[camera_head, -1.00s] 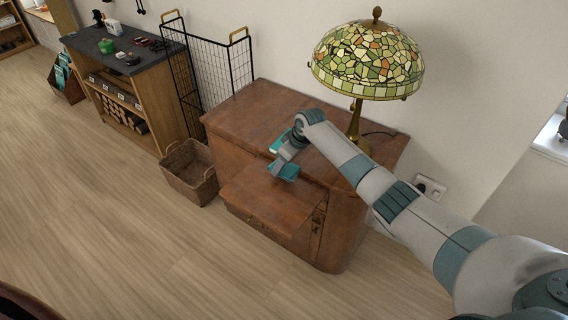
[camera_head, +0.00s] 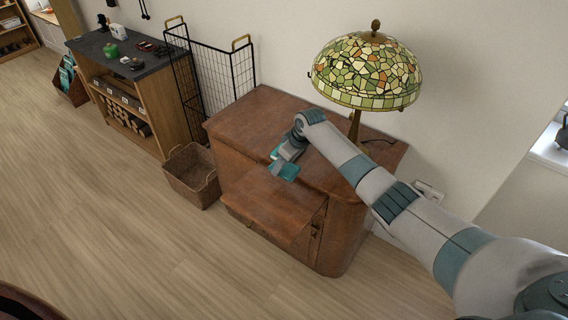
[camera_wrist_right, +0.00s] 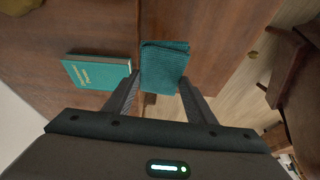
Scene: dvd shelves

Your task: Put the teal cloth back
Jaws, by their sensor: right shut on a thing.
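A folded teal cloth (camera_wrist_right: 164,65) is held by my right gripper (camera_wrist_right: 160,100), with one finger on each side of it in the wrist view. In the head view the cloth (camera_head: 287,171) is just below my right gripper (camera_head: 281,164), over the front of the brown wooden cabinet (camera_head: 255,115), above its sloping front panel (camera_head: 262,205). I cannot tell whether the cloth touches the wood. A teal book (camera_wrist_right: 95,72) with pale lettering lies on brown wood left of the cloth in the wrist view. My left gripper is not in view.
A stained-glass lamp (camera_head: 366,70) stands on the cabinet's right end, close to my forearm. A wicker basket (camera_head: 190,176) sits on the floor left of the cabinet. A black wire rack (camera_head: 210,70) and a dark-topped shelf unit (camera_head: 140,65) stand further left. The front floor is clear.

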